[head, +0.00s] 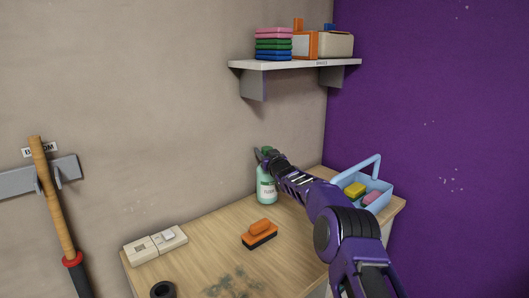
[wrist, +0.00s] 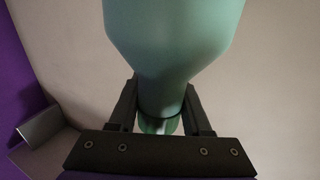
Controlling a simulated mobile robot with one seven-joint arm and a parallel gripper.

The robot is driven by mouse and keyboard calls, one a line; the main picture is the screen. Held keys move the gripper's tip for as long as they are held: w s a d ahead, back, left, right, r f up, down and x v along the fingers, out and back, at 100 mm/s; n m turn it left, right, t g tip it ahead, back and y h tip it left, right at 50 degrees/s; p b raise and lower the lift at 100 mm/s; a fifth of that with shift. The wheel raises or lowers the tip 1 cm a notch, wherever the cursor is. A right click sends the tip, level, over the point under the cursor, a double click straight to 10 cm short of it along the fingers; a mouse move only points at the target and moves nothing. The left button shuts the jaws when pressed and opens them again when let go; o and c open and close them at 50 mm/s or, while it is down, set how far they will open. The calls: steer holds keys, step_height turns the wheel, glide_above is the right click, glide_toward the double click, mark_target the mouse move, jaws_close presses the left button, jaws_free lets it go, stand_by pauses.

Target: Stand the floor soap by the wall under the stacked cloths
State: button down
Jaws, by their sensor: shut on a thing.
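The floor soap is a teal bottle (head: 266,190) with a pale label and a dark green top. It is upright at the back of the wooden worktop, close to the beige wall and roughly below the stacked cloths. My gripper (head: 268,157) is shut on its neck; the wrist view shows the bottle (wrist: 172,35) between the two fingers (wrist: 160,108). I cannot tell whether its base touches the worktop. The stacked cloths (head: 273,44), pink, green and blue, lie on the left part of the wall shelf (head: 300,65).
The worktop (head: 205,250) carries an orange brush (head: 260,234), a switch plate (head: 155,244), a dark ring (head: 163,290) and a blue caddy (head: 376,190) with sponges. Orange and beige boxes (head: 335,44) share the shelf. A wooden-handled tool (head: 52,200) hangs left.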

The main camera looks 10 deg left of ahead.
steer(key=shift+f, duration=0.15)
steer(key=shift+c, duration=1.3)
jaws_free()
steer(key=shift+f, duration=0.1)
